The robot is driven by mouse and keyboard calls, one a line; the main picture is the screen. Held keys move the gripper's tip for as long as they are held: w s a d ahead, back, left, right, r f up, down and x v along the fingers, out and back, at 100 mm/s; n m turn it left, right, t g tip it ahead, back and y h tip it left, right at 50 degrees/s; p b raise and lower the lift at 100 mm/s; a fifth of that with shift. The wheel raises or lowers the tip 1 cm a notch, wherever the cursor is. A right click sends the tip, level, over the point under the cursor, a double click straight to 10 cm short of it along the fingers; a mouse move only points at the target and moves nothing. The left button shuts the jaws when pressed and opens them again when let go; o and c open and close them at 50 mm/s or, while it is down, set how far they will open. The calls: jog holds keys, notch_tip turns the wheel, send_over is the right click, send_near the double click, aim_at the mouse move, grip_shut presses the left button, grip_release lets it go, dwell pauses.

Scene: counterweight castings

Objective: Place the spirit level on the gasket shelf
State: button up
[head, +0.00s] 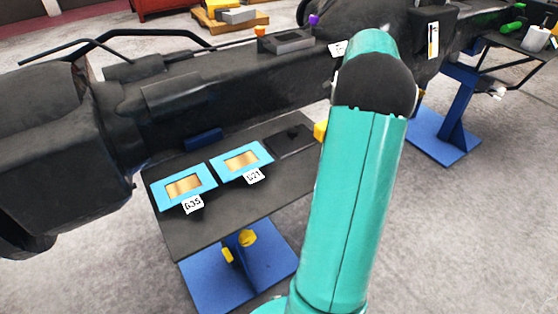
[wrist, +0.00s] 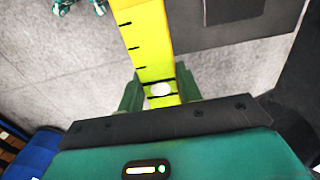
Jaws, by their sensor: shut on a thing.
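My gripper (wrist: 160,88) is shut on a yellow bar with black tick marks and a pale round spot, which looks like the spirit level (wrist: 145,40). The bar runs up and away from the green fingers in the wrist view. The gasket shelf appears to be the dark shelf (head: 205,230) left of my arm in the head view, on a blue stand. Two blue-framed gold pieces lie on it, a left one (head: 184,187) and a right one (head: 242,159), with white tags. My arm hides the gripper in the head view. A small yellow patch (head: 320,131) shows at the arm's edge; I cannot tell what it is.
A black plate (head: 290,140) lies at the shelf's right end. A large dark casting (head: 230,85) runs behind the shelf. Another blue stand (head: 443,135) stands right of my arm, with a small shelf (head: 525,45) beyond. Bare shelf shows along the front edge.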

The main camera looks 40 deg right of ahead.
jog(key=a+f, duration=0.1)
jog(key=a, duration=0.1)
jog(key=w+a+f, duration=0.1)
jog(key=a, duration=0.2)
jog(key=a+f, duration=0.1)
jog(key=a, duration=0.1)
jog(key=shift+w+a+f, duration=0.1)
jog(key=shift+w+a, duration=0.25)
jog(key=shift+a, duration=0.05)
send_over(311, 170)
jog(key=f, duration=0.2)
jog(key=d+f, duration=0.1)
jog(key=f, duration=0.1)
jog(key=shift+s+f, duration=0.1)
jog(key=shift+f, duration=0.25)
jog(key=shift+a+f, duration=0.25)
jog(key=shift+f, duration=0.8)
jog(key=shift+a+f, duration=0.2)
jog(key=shift+f, duration=0.85)
jog(key=shift+f, duration=0.15)
jog(key=o, duration=1.2)
